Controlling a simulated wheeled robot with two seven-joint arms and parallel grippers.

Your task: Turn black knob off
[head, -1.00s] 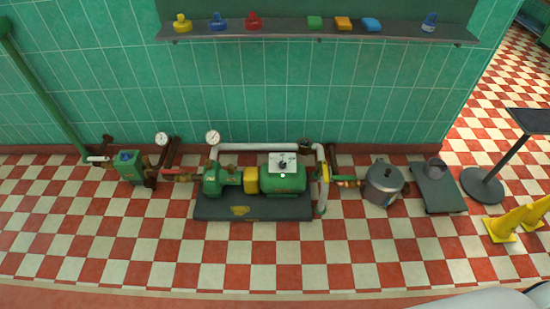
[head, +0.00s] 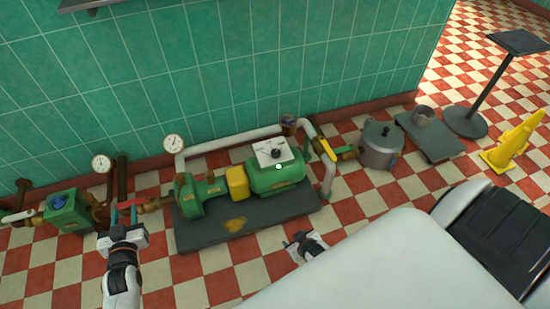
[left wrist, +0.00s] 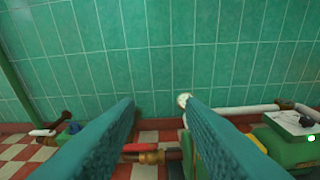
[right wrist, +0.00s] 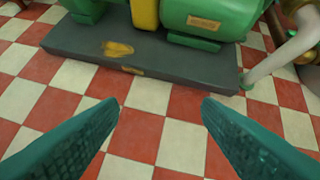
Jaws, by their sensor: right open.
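The black knob (head: 277,153) sits on a white plate (head: 266,158) on top of the green motor (head: 278,175). The knob also shows at the right edge of the left wrist view (left wrist: 306,121). My left gripper (head: 123,213) is open and empty, left of the pump and well away from the knob. Its fingers stand apart in the left wrist view (left wrist: 160,108). My right gripper (head: 292,240) is open and empty over the floor in front of the dark base, nearer to me than the knob. The right wrist view shows its spread fingers (right wrist: 160,105); the knob is out of that view.
The motor and pump stand on a dark base (head: 240,230). A white pipe (head: 230,141) runs behind them along the green tiled wall. Gauges (head: 173,143) and a green box (head: 66,212) are at left. A metal pot (head: 380,147) and yellow floor sign (head: 515,145) stand at right.

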